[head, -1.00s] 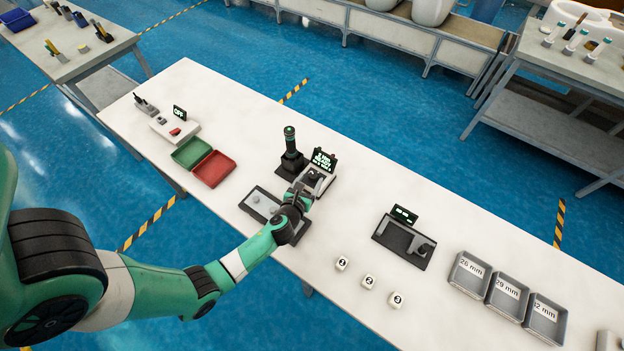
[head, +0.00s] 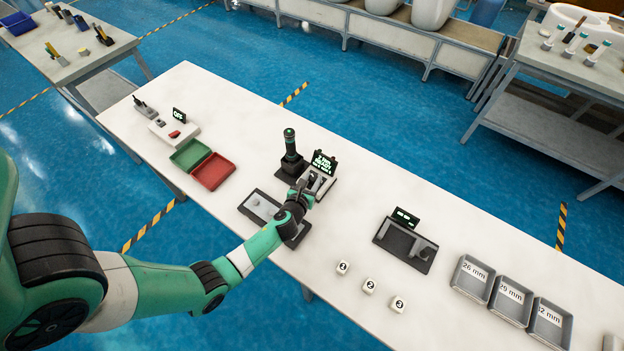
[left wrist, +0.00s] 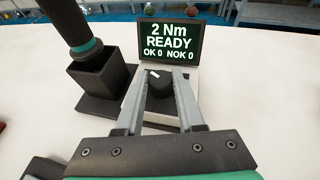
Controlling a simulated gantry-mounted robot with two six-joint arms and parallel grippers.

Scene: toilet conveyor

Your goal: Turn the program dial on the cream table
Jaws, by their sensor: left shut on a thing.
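The program dial (left wrist: 160,84) is a dark round knob with a white mark on top, on a light grey box (left wrist: 188,88) on the cream table (head: 360,180). In the left wrist view my left gripper (left wrist: 159,88) has its two grey fingers on either side of the dial, shut on it. The gripper also shows in the head view (head: 310,190), where it partly hides the box. A display (left wrist: 166,42) behind the dial reads "2 Nm READY OK 0 NOK 0". My right gripper is not in view.
A dark screwdriver-like tool with a teal band (head: 290,148) stands in a black holder just left of the dial box. A grey tray (head: 262,205) lies under my left forearm's end. Green (head: 188,147) and red (head: 228,165) trays lie farther left; numbered white cubes (head: 369,285) lie right.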

